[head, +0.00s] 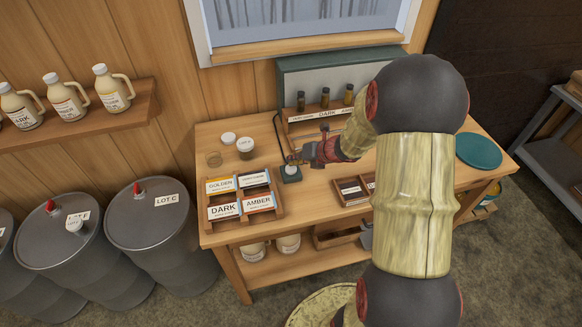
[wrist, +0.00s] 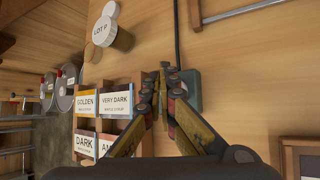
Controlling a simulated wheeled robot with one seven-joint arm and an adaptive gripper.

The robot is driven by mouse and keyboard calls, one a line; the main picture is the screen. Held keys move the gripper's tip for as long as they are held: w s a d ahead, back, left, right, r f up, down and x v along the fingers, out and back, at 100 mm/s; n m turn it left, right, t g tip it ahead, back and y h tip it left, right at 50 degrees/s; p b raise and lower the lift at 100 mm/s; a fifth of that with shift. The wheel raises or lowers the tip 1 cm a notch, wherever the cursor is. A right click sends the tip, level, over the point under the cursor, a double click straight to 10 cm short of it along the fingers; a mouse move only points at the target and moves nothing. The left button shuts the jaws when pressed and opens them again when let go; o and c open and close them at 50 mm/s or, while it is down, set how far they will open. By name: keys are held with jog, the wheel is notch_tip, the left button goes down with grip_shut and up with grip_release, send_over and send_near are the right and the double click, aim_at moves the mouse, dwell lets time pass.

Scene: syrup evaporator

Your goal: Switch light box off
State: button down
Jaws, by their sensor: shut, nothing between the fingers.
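The light box (head: 310,86) is a grey-green box standing at the back of the wooden table, with a pale face that shows no clear glow. The switch box also shows in the wrist view (wrist: 192,92), partly hidden behind my right finger. My gripper (head: 294,159) is shut and empty, right by the switch box. In the wrist view its fingertips (wrist: 164,70) meet beside the switch box's left edge; whether they touch it I cannot tell.
A rack of grade cards (head: 242,213) stands left of the switch box. White-lidded jars (head: 245,147) stand behind the rack. A rack with dark vials (head: 325,100) is in front of the light box. A teal plate (head: 478,151) lies at the table's right.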

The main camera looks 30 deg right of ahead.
notch_tip(320, 180, up, 6)
jog(key=p, duration=0.5)
jog(key=shift+p, duration=0.35)
